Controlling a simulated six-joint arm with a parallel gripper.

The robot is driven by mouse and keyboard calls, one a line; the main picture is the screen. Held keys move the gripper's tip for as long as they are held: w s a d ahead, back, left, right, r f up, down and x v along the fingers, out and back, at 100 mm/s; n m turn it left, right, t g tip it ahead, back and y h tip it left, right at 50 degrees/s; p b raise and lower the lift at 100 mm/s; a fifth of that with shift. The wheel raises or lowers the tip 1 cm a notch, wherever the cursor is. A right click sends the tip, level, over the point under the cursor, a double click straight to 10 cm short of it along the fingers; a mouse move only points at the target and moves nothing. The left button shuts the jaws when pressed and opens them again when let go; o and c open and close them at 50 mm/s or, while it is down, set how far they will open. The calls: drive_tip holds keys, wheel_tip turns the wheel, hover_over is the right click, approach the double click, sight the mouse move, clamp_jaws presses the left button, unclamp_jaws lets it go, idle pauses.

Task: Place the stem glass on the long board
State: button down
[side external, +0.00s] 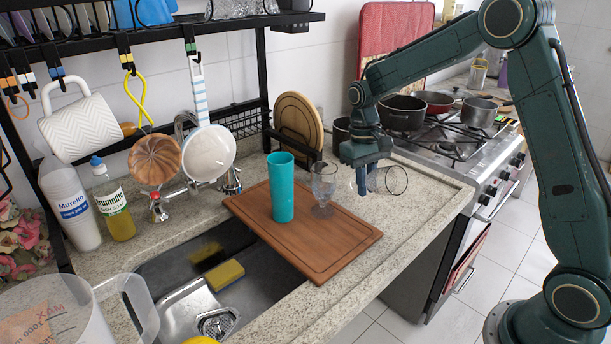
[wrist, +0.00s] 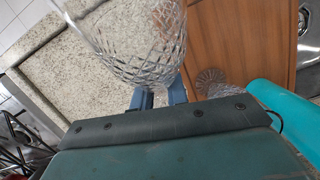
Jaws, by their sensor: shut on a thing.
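My gripper (side external: 366,180) is shut on a clear stem glass (side external: 393,180), held in the air to the right of the long board. The glass lies on its side, its open rim facing right. In the wrist view its cut-pattern bowl (wrist: 135,45) shows beyond the finger tips (wrist: 158,95); the stem is mostly hidden by the fingers. The long board (side external: 325,255) is brown wood with a groove and lies on the counter, partly over the sink. It also shows in the wrist view (wrist: 235,35).
A teal cup (side external: 282,187) and another clear glass (side external: 323,183) stand upright on the board's back half. The board's front right part is bare. The sink (side external: 180,275) lies left of it, the stove (side external: 450,140) behind right.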

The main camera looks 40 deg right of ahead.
drive_tip(key=shift+a+m+g+y, duration=0.2)
drive_tip(key=shift+m+g+y, duration=0.15)
drive_tip(key=shift+m, duration=0.5)
drive_tip(key=shift+a+m+g+y, duration=0.25)
drive_tip(key=shift+m+y, duration=0.2)
drive_tip(key=shift+m, duration=0.4)
drive_tip(key=shift+m+y, duration=0.9)
drive_tip(key=shift+m, duration=0.7)
wheel_tip(320, 180, up, 14)
drive_tip(key=m+t+y, duration=0.7)
drive_tip(key=m+t, duration=0.5)
drive_tip(key=m, duration=0.4)
hover_over(352, 231)
drive_tip(key=shift+f+y, duration=0.2)
drive_tip(key=shift+y, duration=0.1)
wheel_tip(352, 231, down, 16)
drive_tip(key=shift+f, duration=0.15)
drive_tip(key=shift+f, duration=1.75)
